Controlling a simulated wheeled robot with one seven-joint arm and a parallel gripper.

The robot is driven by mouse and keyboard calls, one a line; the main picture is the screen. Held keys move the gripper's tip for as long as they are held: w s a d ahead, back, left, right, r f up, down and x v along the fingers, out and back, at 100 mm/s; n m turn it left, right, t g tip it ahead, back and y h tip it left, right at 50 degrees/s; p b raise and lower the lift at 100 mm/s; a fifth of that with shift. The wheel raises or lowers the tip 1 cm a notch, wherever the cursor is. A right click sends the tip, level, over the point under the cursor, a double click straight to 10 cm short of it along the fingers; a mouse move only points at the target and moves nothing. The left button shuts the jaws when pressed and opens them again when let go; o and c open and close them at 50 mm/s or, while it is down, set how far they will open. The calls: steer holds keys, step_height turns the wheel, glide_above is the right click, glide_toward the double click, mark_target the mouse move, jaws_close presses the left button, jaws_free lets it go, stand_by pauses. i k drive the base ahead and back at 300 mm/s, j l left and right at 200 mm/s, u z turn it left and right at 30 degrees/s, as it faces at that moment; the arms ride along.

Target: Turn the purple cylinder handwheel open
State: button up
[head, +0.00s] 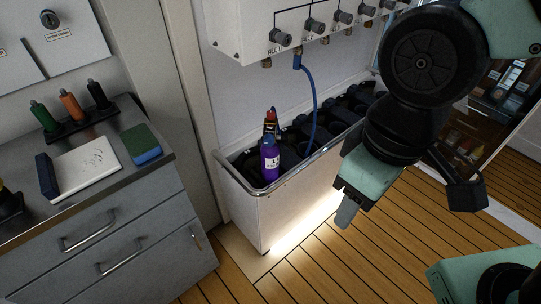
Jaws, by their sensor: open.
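The purple cylinder (270,162) stands upright in the near left end of a white bin below the fill panel. A small red part shows at or just behind its top, and I cannot make out the handwheel clearly. My gripper (347,213) is to the right of the cylinder and apart from it, in front of the bin and pointing down. It is open, and I see nothing held in it. The gap between its fingers is hard to see from this side.
The white bin (245,203) has a metal rail and several dark objects inside. A blue hose (313,90) hangs from the fill panel (245,30) into it. A metal counter (150,168) with bottles, a sponge and a white board stands at left. The wooden floor is clear in front.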

mark_target(284, 137)
steer(key=i+l+u, duration=0.1)
steer(key=l+u, duration=0.25)
steer(key=l, duration=0.15)
steer(key=l+u, duration=0.35)
steer(key=l, duration=0.2)
steer(key=i+l+z, duration=0.55)
steer(key=i+l, duration=0.1)
